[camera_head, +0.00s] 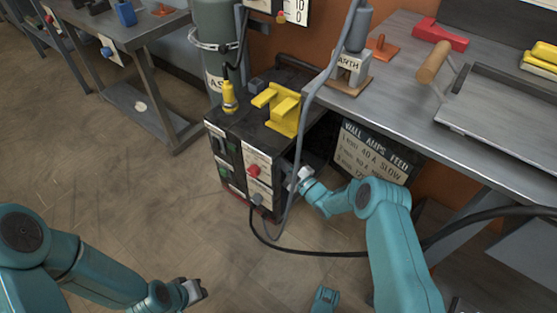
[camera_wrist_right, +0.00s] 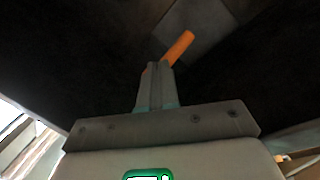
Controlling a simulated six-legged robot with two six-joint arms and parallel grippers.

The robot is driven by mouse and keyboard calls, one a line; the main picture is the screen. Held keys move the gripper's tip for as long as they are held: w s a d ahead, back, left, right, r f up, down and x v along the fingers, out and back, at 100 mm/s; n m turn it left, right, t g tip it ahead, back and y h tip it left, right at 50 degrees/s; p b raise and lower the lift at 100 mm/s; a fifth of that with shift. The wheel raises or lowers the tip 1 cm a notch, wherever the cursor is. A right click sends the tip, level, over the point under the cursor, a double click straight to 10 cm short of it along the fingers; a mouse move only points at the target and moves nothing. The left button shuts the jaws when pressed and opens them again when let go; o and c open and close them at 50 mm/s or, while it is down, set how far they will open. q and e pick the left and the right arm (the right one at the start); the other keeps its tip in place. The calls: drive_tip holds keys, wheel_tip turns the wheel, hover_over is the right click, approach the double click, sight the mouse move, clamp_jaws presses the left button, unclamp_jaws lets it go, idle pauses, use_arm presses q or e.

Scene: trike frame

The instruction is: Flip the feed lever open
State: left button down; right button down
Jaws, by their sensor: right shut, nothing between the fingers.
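The feed lever appears to be the orange bar (camera_wrist_right: 178,48) in the right wrist view. It slants up and right against a dark surface, just past my right fingertips; I cannot tell whether they touch it. My right gripper (camera_wrist_right: 158,68) is shut with nothing between its fingers. In the head view, my right gripper (camera_head: 296,175) is at the right side of the black welding machine (camera_head: 243,127), and the lever is hidden there. My left gripper (camera_head: 196,290) hangs low over the floor at the bottom, away from the machine; its finger opening is unclear.
A yellow clamp-like piece (camera_head: 281,108) and a yellow torch (camera_head: 229,97) are on the machine's top. A grey cable (camera_head: 304,115) hangs down past its right front. A black cable (camera_head: 340,252) runs low beneath my right arm. A sign (camera_head: 374,152) stands behind the right gripper.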

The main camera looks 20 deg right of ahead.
drive_tip(key=shift+s+d+f+b, duration=0.15)
drive_tip(key=shift+s+d+f, duration=0.15)
drive_tip(key=shift+f, duration=0.25)
drive_tip(key=shift+s+d+f+b, duration=0.15)
drive_tip(key=shift+s+f, duration=0.2)
drive_tip(key=shift+f, duration=0.2)
drive_tip(key=shift+s+d+f+b, duration=0.1)
drive_tip(key=shift+s+d+f, duration=0.2)
drive_tip(key=shift+f, duration=0.25)
drive_tip(key=f, duration=0.1)
drive_tip(key=s+d+f, duration=0.1)
drive_tip(key=s+f, duration=0.1)
drive_tip(key=f, duration=0.1)
drive_tip(key=shift+s+d, duration=0.2)
drive_tip(key=shift+d, duration=0.1)
